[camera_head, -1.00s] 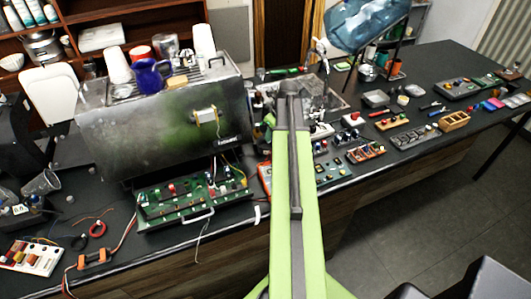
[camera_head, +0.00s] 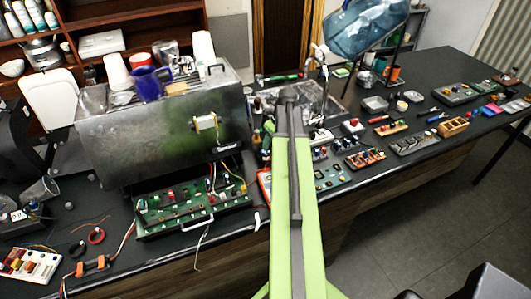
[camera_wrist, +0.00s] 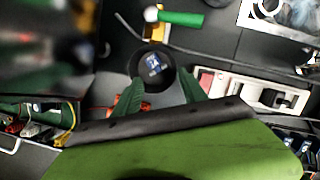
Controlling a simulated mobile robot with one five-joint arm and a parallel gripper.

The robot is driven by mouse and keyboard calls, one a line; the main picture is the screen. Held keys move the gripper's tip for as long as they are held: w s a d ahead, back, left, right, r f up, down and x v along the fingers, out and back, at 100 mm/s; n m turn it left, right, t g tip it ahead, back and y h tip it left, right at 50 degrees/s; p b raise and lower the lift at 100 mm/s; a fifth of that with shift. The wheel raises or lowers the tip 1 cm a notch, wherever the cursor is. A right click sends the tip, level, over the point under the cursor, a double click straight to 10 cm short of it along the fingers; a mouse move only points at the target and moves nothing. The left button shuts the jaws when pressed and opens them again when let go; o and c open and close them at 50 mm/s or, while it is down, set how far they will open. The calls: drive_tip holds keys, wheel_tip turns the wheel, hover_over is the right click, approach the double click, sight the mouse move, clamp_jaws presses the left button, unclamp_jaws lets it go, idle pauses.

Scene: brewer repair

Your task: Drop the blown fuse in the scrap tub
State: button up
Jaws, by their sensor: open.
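My gripper (camera_wrist: 162,79) shows in the wrist view with its two green fingers spread apart and nothing visibly held between them. Just past the fingertips stands a dark round tub (camera_wrist: 133,64), seen from above, with a small blue and white patch in it or on it. It looks like the scrap tub, but I cannot read any label. I cannot make out the blown fuse in either view. In the head view my green arm reaches over the bench and hides my gripper and the spot beneath it.
A large metal brewer housing (camera_head: 160,135) stands left of my arm, with a green circuit board (camera_head: 190,207) in front. Several small part trays, one a wooden box (camera_head: 453,126), lie to the right. A green-handled tool (camera_wrist: 181,18) lies beyond the tub.

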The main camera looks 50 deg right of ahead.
drive_tip(key=p+v, duration=1.5)
drive_tip(key=v, duration=0.1)
drive_tip(key=shift+r, duration=0.25)
drive_tip(key=shift+d, duration=0.1)
